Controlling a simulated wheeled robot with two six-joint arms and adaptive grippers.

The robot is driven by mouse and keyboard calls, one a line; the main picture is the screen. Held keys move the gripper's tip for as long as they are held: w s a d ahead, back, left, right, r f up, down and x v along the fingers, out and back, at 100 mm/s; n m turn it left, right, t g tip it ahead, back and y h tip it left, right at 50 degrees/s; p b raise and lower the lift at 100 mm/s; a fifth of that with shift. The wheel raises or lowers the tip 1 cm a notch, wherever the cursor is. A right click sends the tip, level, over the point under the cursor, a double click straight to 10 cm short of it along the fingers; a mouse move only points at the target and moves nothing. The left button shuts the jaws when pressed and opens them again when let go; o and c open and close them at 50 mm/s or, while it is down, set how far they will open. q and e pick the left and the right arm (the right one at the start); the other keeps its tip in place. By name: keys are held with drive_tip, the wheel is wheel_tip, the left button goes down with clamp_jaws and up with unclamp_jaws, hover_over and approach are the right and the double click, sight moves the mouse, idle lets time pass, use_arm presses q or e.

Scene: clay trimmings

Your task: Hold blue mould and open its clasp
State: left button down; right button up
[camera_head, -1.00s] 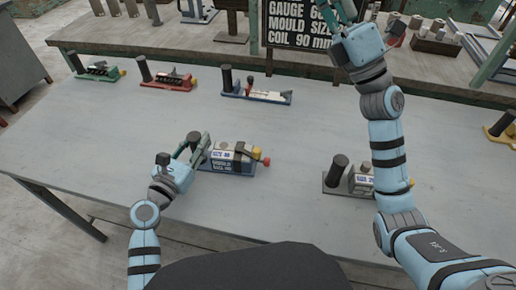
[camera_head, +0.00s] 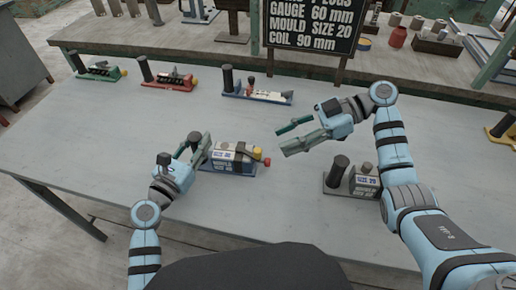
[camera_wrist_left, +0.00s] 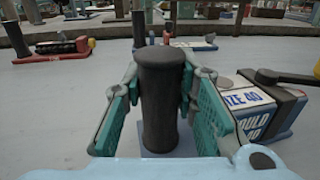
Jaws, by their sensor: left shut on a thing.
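The blue mould (camera_head: 233,165) lies on the near middle of the table, with a blue base, a white label and a yellow and red knob at its right end. In the left wrist view its box (camera_wrist_left: 262,112) reads "SIZE 40". A dark lever, seemingly the clasp (camera_wrist_left: 283,77), lies across its top. My left gripper (camera_head: 205,150) is shut around the mould's upright black post (camera_wrist_left: 162,100), a finger on each side. My right gripper (camera_head: 285,138) is open and empty, above the table to the upper right of the mould, apart from it.
Another mould (camera_head: 365,185) labelled size 20 stands to the right, partly behind my right arm. Green (camera_head: 97,70), red (camera_head: 170,82) and blue-based (camera_head: 258,95) moulds line the back. A black sign (camera_head: 308,25) stands behind. The table middle is clear.

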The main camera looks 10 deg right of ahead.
sight(259, 150)
drive_tip(key=x, duration=0.8)
drive_tip(key=shift+a, duration=0.1)
drive_tip(key=shift+c, duration=0.6)
